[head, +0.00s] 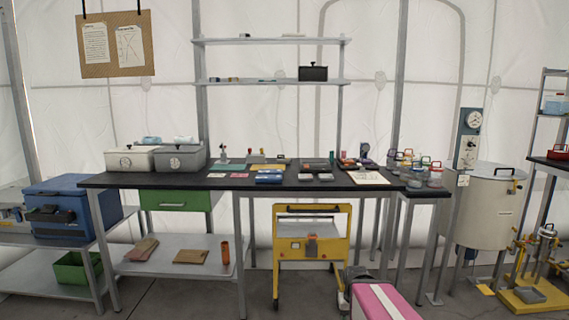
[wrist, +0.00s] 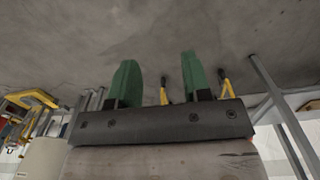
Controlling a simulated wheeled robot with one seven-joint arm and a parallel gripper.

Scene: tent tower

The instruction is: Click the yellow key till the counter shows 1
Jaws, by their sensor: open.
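I cannot make out a yellow key or a counter reading in either view. Many small items stand on the dark-topped table (head: 225,182) in the head view, too small to read. A flat yellow-tan piece (head: 267,167) lies near the table's middle, and I cannot tell what it is. My gripper (wrist: 158,72) shows in the wrist view with its two green fingers apart and nothing between them. Grey floor lies beyond the fingertips. I cannot make out my gripper in the head view.
A yellow cart (head: 312,250) stands at the table's front, right of the middle. Two lidded boxes, one white (head: 130,158) and one grey (head: 180,158), sit at the table's left end. A metal drum (head: 487,205) stands right. Some floor in front shows clear.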

